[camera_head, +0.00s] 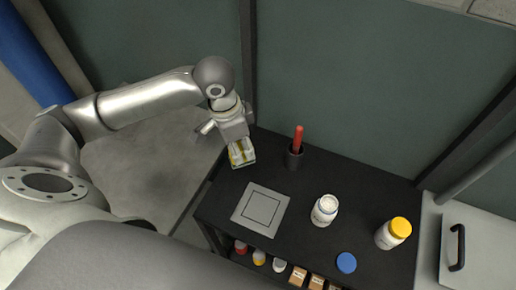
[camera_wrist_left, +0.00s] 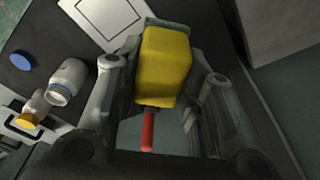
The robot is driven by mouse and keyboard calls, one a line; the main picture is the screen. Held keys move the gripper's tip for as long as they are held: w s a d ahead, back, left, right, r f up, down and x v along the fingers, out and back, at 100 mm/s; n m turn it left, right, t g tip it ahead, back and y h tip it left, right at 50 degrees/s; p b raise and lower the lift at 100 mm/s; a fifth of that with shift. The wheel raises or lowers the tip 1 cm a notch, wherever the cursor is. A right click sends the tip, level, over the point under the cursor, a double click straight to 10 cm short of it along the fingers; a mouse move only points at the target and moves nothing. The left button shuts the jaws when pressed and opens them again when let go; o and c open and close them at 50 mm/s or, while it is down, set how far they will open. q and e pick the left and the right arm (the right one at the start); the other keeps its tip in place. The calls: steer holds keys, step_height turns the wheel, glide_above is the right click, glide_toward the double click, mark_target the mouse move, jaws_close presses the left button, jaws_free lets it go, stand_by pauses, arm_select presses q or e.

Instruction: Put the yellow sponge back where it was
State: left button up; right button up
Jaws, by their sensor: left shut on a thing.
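My left gripper (camera_head: 240,157) is shut on the yellow sponge (camera_wrist_left: 165,62) and holds it at the back left corner of the black table (camera_head: 365,195). In the left wrist view the sponge fills the space between the two fingers (camera_wrist_left: 163,85). In the head view only a little yellow shows between the fingers. A light grey square plate (camera_head: 248,222) with a dark square outline lies on the table, to the front of the gripper and apart from it. It also shows in the left wrist view (camera_wrist_left: 84,18). My right gripper is not in view.
An open white jar (camera_head: 324,211), a blue lid (camera_head: 346,262) and a yellow-capped jar (camera_head: 391,235) are farther right. Small bottles and boxes (camera_head: 298,275) sit on a lower shelf.

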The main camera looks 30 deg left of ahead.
arm_select(q)
steer(key=shift+w+a+f, duration=0.1)
steer(key=shift+w, duration=0.3)
steer(key=w+f, duration=0.3)
steer(key=w, duration=0.1)
steer(key=w+a+f+p, duration=0.1)
steer(key=w+f, duration=0.2)
steer(key=w, duration=0.1)
steer(key=w+a+f+p, duration=0.1)
steer(key=w+f, duration=0.2)
steer(key=w, duration=0.1)
steer(key=shift+w+a+f, duration=0.25)
step_height(320, 180, down, 2)
steer(key=shift+f+p, duration=0.1)
steer(key=shift+p, duration=0.7)
steer(key=shift+f, duration=0.5)
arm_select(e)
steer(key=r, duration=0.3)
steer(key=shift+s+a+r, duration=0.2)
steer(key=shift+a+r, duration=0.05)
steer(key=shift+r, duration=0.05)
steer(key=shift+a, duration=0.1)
